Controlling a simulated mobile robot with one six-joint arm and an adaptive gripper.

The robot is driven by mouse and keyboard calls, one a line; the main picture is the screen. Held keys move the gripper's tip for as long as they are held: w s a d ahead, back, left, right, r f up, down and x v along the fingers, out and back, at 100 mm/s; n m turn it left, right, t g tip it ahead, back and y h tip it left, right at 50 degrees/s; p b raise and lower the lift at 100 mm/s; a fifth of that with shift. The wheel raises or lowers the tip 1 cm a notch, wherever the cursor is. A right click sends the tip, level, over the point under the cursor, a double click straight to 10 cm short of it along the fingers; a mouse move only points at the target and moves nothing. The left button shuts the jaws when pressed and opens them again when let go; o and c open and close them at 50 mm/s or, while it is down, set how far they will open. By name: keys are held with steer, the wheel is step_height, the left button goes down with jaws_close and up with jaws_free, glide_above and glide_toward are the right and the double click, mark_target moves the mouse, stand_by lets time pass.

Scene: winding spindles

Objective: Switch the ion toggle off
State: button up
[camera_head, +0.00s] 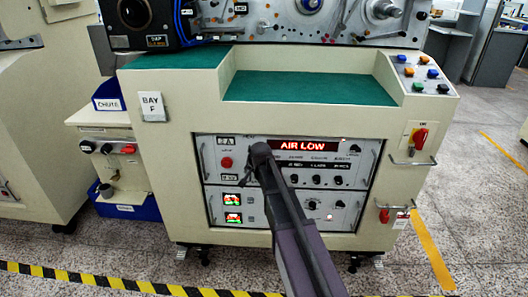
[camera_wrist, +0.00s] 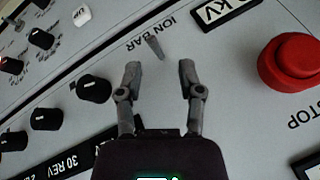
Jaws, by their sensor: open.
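The ion toggle (camera_wrist: 155,47) is a small grey metal lever next to the printed label ION BAR (camera_wrist: 152,33) on the light panel. My gripper (camera_wrist: 160,72) is open and empty, with one finger on each side of the wrist view. The toggle shows just beyond the fingertips, between their lines, and looks apart from both. In the head view my gripper (camera_head: 262,150) is in front of the upper control panel (camera_head: 240,182), and the toggle is hidden behind it.
A red STOP button (camera_wrist: 292,62) is to the right of the fingers in the wrist view. Several black knobs (camera_wrist: 94,89) are to the left. In the head view a lit AIR LOW display (camera_head: 303,145) and a red button (camera_head: 226,162) flank my gripper.

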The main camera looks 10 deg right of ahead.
steer(key=s+r+n+g+p, duration=0.3)
steer(key=s+r+n+p, duration=0.2)
steer(key=s+r+p, duration=1.4)
steer(key=shift+s+r+g+p, duration=0.35)
steer(key=shift+r+p, duration=0.8)
steer(key=shift+p, duration=0.85)
steer(key=shift+a, duration=0.1)
steer(key=s+r+n+g+p, duration=0.2)
steer(key=s+r+p, duration=0.6)
steer(key=shift+s+n+h, duration=0.35)
steer(key=shift+n+h, duration=0.05)
steer(key=shift+g, duration=0.25)
